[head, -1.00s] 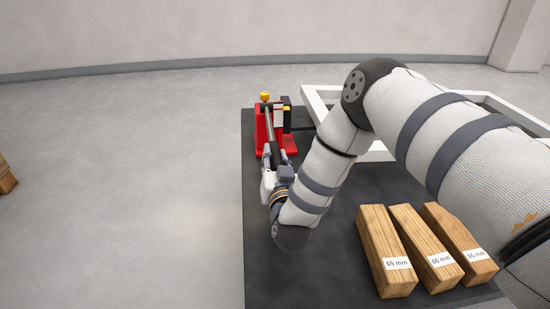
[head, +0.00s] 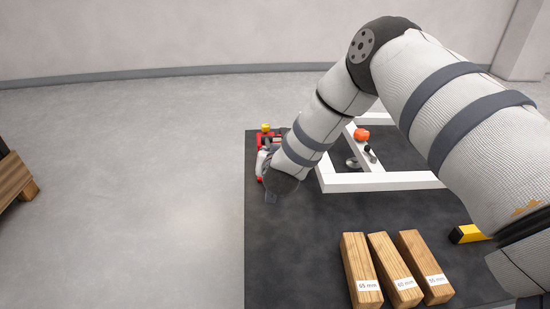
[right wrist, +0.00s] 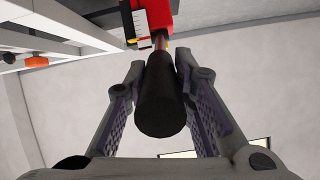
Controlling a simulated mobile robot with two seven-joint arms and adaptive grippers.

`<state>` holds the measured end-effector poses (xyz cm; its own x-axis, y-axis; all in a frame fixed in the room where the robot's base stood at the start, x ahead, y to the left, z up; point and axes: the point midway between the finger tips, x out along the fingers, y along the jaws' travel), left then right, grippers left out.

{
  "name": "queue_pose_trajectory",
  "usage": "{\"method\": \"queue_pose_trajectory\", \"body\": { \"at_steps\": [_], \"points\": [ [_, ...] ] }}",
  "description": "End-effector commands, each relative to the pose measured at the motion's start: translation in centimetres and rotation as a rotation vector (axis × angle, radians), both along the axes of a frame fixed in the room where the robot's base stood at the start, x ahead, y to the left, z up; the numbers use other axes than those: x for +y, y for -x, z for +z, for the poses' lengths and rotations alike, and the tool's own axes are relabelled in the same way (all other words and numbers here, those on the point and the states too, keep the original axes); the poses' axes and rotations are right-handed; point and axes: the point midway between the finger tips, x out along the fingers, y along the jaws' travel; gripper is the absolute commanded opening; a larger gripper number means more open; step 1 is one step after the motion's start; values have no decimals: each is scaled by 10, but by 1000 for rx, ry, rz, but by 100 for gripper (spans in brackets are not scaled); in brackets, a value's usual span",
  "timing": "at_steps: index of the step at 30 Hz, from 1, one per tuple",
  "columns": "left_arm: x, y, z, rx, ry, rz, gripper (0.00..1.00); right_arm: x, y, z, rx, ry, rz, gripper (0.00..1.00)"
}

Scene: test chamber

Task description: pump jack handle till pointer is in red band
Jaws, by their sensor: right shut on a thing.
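The red jack (head: 264,141) stands at the far left of the dark mat in the head view, mostly hidden behind my right arm. A yellow knob (head: 265,128) tops it. In the right wrist view, the black grip of the jack handle (right wrist: 160,105) lies between the fingers of my right gripper (right wrist: 160,66), which is shut on it. The handle's rod runs to the red jack body (right wrist: 165,12). A white scale plate (right wrist: 140,25) with dark marks is partly visible there; I cannot read the pointer against the red band. My left gripper is out of view.
Three wooden blocks (head: 395,268) with mm labels lie on the dark mat (head: 290,250). A white frame (head: 385,181) with an orange knob (head: 361,134) stands right of the jack. A yellow-black object (head: 468,233) lies at right. Wooden furniture (head: 15,182) shows at far left.

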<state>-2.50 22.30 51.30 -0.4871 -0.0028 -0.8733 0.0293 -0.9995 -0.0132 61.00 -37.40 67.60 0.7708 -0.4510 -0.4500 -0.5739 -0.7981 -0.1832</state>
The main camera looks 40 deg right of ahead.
Motion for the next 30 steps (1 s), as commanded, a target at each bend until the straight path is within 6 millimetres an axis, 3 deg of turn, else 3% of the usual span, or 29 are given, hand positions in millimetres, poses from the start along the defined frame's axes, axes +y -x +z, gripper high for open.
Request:
{"method": "queue_pose_trajectory", "body": {
  "at_steps": [1,6,25,26,27,28,30],
  "points": [
    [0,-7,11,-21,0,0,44,0,-4,19,3,-9,2,0],
    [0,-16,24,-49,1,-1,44,-1,-5,30,65,-45,2,0],
    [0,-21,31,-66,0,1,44,-3,-7,33,109,-68,1,0],
    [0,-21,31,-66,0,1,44,-3,-7,33,109,-68,1,30],
    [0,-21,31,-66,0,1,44,-2,-7,33,110,-69,1,39],
    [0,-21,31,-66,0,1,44,-2,-6,33,110,-69,1,44],
    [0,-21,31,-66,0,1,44,-2,-6,32,112,-69,1,44]
  ]
}}
